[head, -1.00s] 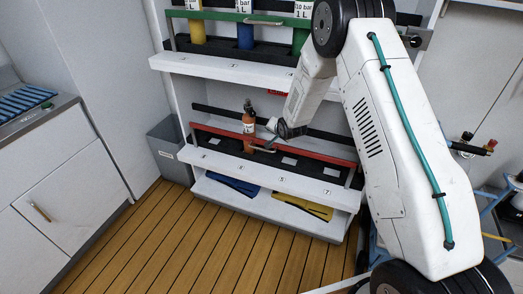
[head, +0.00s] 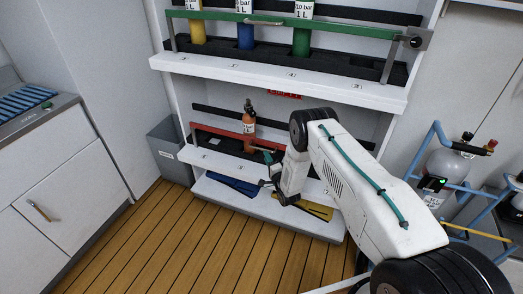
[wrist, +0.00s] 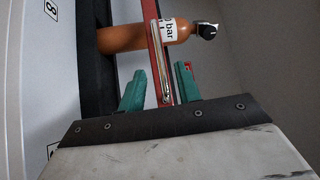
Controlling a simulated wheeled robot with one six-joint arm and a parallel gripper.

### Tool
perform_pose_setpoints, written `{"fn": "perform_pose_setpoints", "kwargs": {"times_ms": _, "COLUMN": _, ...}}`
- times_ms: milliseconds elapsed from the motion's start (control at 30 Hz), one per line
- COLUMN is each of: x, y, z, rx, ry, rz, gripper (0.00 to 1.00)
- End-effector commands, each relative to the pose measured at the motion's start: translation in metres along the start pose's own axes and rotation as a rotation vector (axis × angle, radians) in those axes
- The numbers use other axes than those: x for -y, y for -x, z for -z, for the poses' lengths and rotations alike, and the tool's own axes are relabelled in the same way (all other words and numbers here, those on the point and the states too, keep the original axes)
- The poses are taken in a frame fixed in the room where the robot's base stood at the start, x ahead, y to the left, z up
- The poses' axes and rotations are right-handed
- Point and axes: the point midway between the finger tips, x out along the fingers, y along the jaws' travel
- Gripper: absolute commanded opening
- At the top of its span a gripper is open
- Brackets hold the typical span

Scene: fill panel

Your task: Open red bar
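The red bar (head: 222,134) runs across the front of the lower shelf; my arm hides its right part. A pale metal handle (head: 263,149) sits on it. In the wrist view the red bar (wrist: 153,55) runs upright, with the handle (wrist: 160,50) along it. My gripper (wrist: 160,70) is open, its green fingers apart on either side of the bar and handle, with gaps visible. In the head view my gripper (head: 268,160) is just below and right of the handle. An orange bottle (head: 249,128) stands behind the bar; it also shows in the wrist view (wrist: 180,31).
A green bar (head: 340,28) holds several bottles on the upper shelf. A grey bin (head: 170,150) stands left of the shelves. A blue frame with a gas cylinder (head: 447,165) is at right. The wooden floor (head: 190,240) in front is clear.

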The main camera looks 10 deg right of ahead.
Motion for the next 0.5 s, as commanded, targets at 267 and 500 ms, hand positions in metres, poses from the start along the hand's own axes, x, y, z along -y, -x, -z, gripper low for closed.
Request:
{"fn": "perform_pose_setpoints", "kwargs": {"times_ms": 267, "x": 0.0, "y": -0.045, "z": -0.001, "rx": 0.001, "ry": 0.002, "rz": -0.001, "gripper": 0.33}}
{"fn": "perform_pose_setpoints", "kwargs": {"times_ms": 500, "x": 0.0, "y": -0.065, "z": 0.0, "rx": 0.0, "ry": 0.003, "rz": -0.002, "gripper": 0.33}}
